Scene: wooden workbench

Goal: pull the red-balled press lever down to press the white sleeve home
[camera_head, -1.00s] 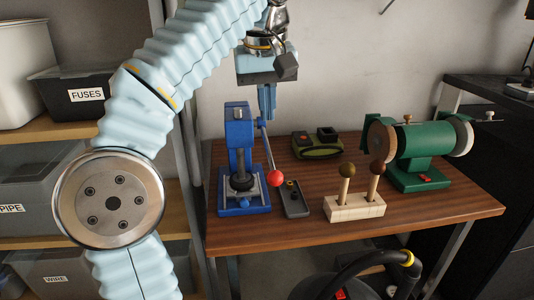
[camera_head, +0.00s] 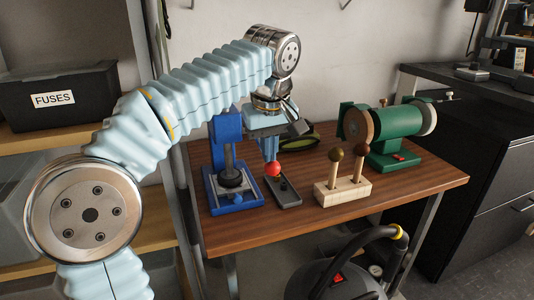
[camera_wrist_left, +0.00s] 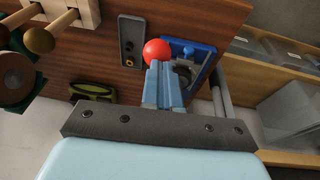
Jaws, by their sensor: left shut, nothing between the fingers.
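The blue press (camera_head: 226,130) stands at the left of the wooden bench, with a dark round part above its blue base (camera_head: 238,203). The lever's red ball (camera_head: 273,168) is to the right of the press; my arm hides most of its rod. My left gripper (camera_head: 270,158) is shut and empty, pointing down, with its tips right at the ball. In the left wrist view the ball (camera_wrist_left: 156,52) lies just beyond the fingertips (camera_wrist_left: 161,68); I cannot tell whether they touch. I cannot make out the white sleeve. My right gripper is not in view.
A grey plate with buttons (camera_head: 284,191) lies below the ball. A wooden block with two ball-topped pegs (camera_head: 343,190) stands to the right, and a green grinder (camera_head: 395,130) behind it. A green-and-black object (camera_head: 305,140) is behind my gripper. The bench front is clear.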

